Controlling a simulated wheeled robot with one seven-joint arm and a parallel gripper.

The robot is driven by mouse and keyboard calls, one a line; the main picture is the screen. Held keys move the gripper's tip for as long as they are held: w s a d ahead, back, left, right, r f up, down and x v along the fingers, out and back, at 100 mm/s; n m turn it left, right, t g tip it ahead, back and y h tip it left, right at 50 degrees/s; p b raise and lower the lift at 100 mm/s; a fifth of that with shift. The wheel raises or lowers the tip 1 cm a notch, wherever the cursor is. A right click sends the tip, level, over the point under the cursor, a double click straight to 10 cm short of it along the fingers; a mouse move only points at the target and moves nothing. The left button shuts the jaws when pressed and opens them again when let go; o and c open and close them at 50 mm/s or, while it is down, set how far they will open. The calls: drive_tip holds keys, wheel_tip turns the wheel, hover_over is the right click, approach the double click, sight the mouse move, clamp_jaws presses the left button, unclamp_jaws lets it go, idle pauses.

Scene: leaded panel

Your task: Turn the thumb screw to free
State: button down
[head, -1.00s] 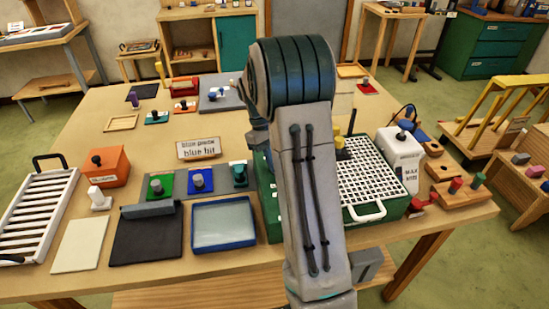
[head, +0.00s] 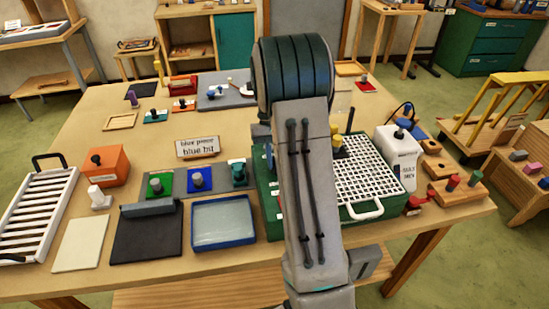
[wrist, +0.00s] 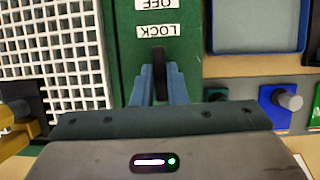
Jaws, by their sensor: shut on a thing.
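In the wrist view a dark upright bar, which looks like the thumb screw (wrist: 160,66), stands on the green box (wrist: 127,45). The two blue fingers of my gripper (wrist: 160,88) are closed on it from both sides. In the head view the green box (head: 268,208) stands at the right front of the table. My arm hides most of the gripper and the thumb screw there.
A white grid (head: 368,183) covers the box's right part, with a white canister (head: 400,160) beside it. A blue-rimmed tray (head: 223,245) lies left of the box. Behind it, coloured plates with knobs (head: 197,182) stand near the box's left side.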

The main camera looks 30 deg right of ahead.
drive_tip(key=c, duration=1.4)
unclamp_jaws()
drive_tip(key=shift+c, duration=0.2)
drive_tip(key=b+v, duration=0.1)
drive_tip(key=v, duration=1.2)
drive_tip(key=shift+r, duration=0.4)
drive_tip(key=shift+w, duration=0.1)
drive_tip(key=s+a+r+n+t+h, duration=0.1)
drive_tip(key=s+a+r+n+t, duration=0.2)
drive_tip(key=s+a, duration=0.8)
drive_tip(key=s+a+f+t, duration=0.2)
drive_tip(key=s+f, duration=0.1)
drive_tip(key=s, duration=0.4)
drive_tip(key=s+a+f+t, duration=0.2)
drive_tip(key=s+f+t, duration=0.1)
drive_tip(key=s, duration=0.4)
drive_tip(key=shift+a, duration=0.3)
